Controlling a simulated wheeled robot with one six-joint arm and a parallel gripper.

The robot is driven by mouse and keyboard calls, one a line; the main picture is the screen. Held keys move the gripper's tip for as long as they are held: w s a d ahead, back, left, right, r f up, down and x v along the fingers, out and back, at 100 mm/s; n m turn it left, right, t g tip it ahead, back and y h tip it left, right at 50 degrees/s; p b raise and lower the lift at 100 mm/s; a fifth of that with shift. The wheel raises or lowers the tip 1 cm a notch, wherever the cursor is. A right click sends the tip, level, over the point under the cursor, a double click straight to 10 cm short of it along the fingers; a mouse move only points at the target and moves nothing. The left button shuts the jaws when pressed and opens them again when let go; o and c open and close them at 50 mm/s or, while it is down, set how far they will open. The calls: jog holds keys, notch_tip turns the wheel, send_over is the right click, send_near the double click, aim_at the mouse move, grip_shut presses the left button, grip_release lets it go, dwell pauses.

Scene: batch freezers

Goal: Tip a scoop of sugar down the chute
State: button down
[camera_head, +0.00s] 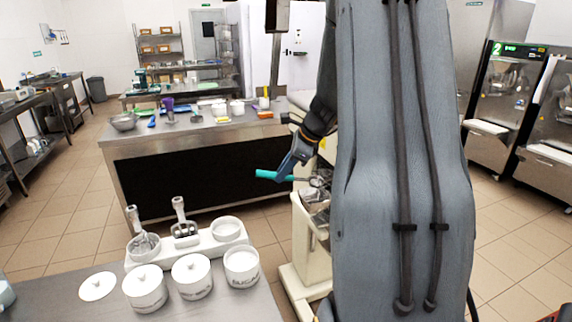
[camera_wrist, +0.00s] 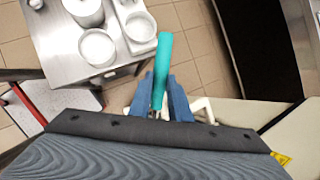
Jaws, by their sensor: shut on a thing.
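My gripper (camera_head: 290,168) is shut on the teal handle of a scoop (camera_head: 268,175). In the wrist view the handle (camera_wrist: 161,62) stands between the blue fingers of my gripper (camera_wrist: 160,100). In the head view the scoop's metal end shows right of my fingers, just above the metal chute opening (camera_head: 317,205) of a cream machine (camera_head: 301,238). I cannot tell whether sugar is in the scoop or how far it is tilted. The open white sugar jar (camera_head: 242,268) stands at the front right of the near table, with white contents.
Two lidded white jars (camera_head: 145,290) (camera_head: 192,278) and a loose lid (camera_head: 97,286) are on the near table. A steel counter (camera_head: 200,135) with utensils stands behind. Batch freezers (camera_head: 502,98) stand right.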

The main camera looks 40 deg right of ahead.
jog(key=shift+w+d+r+g+y+p, duration=0.15)
jog(key=shift+g+y+p, duration=0.25)
jog(key=shift+p, duration=1.25)
jog(key=shift+w+d+r+m+g+y, duration=0.15)
jog(key=shift+m+g+y, duration=0.15)
jog(key=shift+g, duration=0.1)
jog(key=shift+r, duration=1.05)
